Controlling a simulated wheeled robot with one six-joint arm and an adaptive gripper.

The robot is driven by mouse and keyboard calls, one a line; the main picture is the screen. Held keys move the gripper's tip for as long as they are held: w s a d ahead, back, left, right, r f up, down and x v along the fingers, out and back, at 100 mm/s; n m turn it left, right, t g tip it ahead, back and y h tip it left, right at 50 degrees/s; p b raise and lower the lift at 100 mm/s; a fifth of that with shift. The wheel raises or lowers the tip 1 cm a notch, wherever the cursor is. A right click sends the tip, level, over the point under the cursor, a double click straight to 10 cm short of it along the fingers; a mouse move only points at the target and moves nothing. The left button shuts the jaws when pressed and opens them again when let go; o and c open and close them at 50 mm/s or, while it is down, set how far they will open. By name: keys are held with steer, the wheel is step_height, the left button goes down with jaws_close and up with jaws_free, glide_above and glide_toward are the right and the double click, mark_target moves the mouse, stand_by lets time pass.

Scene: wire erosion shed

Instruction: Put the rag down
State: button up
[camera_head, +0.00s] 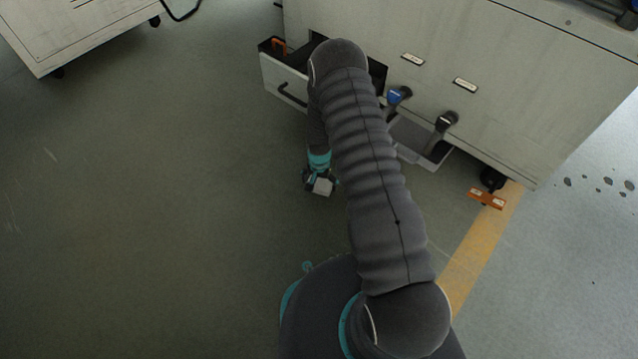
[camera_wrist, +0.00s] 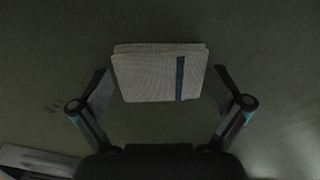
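The rag (camera_wrist: 150,78) is a folded, pale grey pad with a dark blue stripe near its right end. In the wrist view it lies flat between and just beyond the fingertips of my gripper (camera_wrist: 161,72). The fingers are spread wide, one at each side of the rag, with a narrow strip of floor showing between each finger and the rag's edge. In the head view my gripper (camera_head: 320,181) points down over the green floor, with the pale rag (camera_head: 323,187) at its tips. The rag appears to rest on the floor, though its exact height is hard to tell.
An open drawer (camera_head: 283,82) of the white cabinet (camera_head: 460,50) is behind my arm. A grey bin (camera_head: 408,135) with blue- and black-headed brushes is at the cabinet's foot. An orange piece (camera_head: 487,198) lies near the yellow floor line (camera_head: 480,245). The floor at left is clear.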

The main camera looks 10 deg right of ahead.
step_height(320, 180, up, 13)
steer(key=p, duration=0.2)
step_height(320, 180, up, 15)
steer(key=n+t, duration=0.1)
glide_above(319, 184)
steer(key=s+r+n+t, duration=0.1)
steer(key=s+r, duration=0.2)
steer(key=r, duration=0.5)
steer(key=s+r+n+t, duration=0.1)
steer(key=s+r, duration=0.3)
steer(key=r, duration=0.4)
steer(key=s+r+n+t, duration=0.1)
steer(key=s+r, duration=0.6)
steer(key=s, duration=0.4)
steer(key=s+r+n+t, duration=0.1)
steer(key=s+r+n, duration=0.1)
steer(key=s+r, duration=0.5)
steer(key=s, duration=0.5)
steer(key=shift+r+t, duration=0.25)
steer(key=shift+t, duration=0.05)
steer(key=shift+s+d, duration=0.1)
